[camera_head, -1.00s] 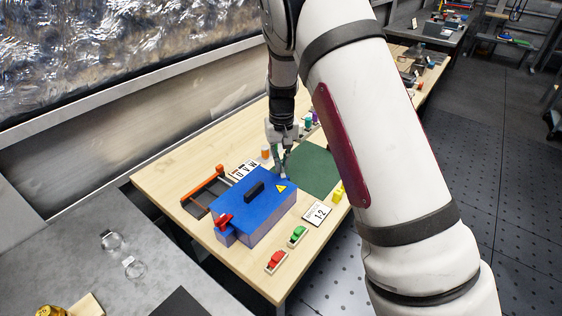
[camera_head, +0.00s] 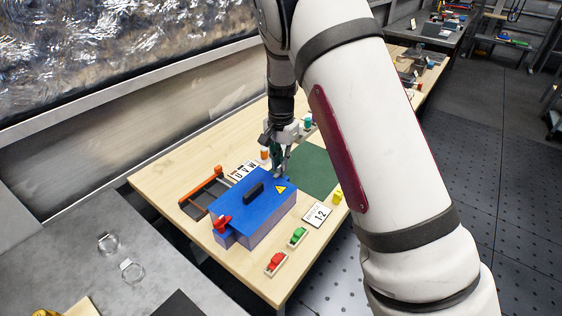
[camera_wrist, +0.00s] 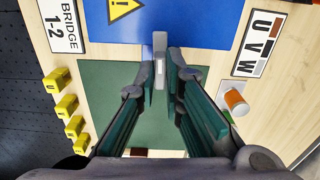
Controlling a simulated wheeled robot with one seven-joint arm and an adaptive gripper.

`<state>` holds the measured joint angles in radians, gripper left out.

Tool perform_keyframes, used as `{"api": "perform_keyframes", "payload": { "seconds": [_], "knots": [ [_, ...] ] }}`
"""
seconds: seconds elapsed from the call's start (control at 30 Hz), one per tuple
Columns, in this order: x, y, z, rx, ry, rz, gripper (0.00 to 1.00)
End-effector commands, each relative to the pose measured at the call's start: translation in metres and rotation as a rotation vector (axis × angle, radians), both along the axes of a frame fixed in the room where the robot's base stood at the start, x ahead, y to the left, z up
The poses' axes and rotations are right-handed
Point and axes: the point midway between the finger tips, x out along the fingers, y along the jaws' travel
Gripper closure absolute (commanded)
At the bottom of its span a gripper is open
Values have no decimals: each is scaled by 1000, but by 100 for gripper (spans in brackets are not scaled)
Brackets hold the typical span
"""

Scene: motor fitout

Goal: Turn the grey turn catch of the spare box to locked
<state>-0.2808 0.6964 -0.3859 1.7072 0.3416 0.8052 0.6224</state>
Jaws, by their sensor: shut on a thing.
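The spare box (camera_head: 235,200) has a blue lid with a black handle and a yellow warning sign. It stands on the wooden table. The grey turn catch (camera_wrist: 160,45) shows in the wrist view at the lid's edge, its long side running out from the lid. My gripper (camera_wrist: 161,78) is shut on this catch, one finger on each side. In the head view my gripper (camera_head: 280,171) is at the box's far right end, and the catch is too small and covered to make out. A red catch (camera_head: 222,222) sits at the near left end.
A green mat (camera_head: 312,172) lies beyond the box. Yellow blocks (camera_wrist: 66,105) and an orange cylinder (camera_wrist: 235,100) stand on either side of it. Green (camera_head: 298,236) and red (camera_head: 275,262) parts lie in front of the box. An orange-edged black tray (camera_head: 203,193) lies behind.

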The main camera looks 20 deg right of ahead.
Motion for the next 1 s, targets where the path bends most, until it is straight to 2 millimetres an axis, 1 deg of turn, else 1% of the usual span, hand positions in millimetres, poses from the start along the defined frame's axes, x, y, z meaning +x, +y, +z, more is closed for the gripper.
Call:
{"api": "perform_keyframes", "payload": {
  "seconds": [0.23,0.67,0.7,0.73,0.77,1.0],
  "knots": [
    [1,0,0,-1,-2,-52,100],
    [1,0,1,-1,-2,-58,100],
    [1,0,1,-1,-2,-57,82],
    [1,0,0,0,-1,-57,75],
    [0,0,0,0,-1,-57,71],
    [0,0,0,-1,-1,-57,71]
  ]
}}
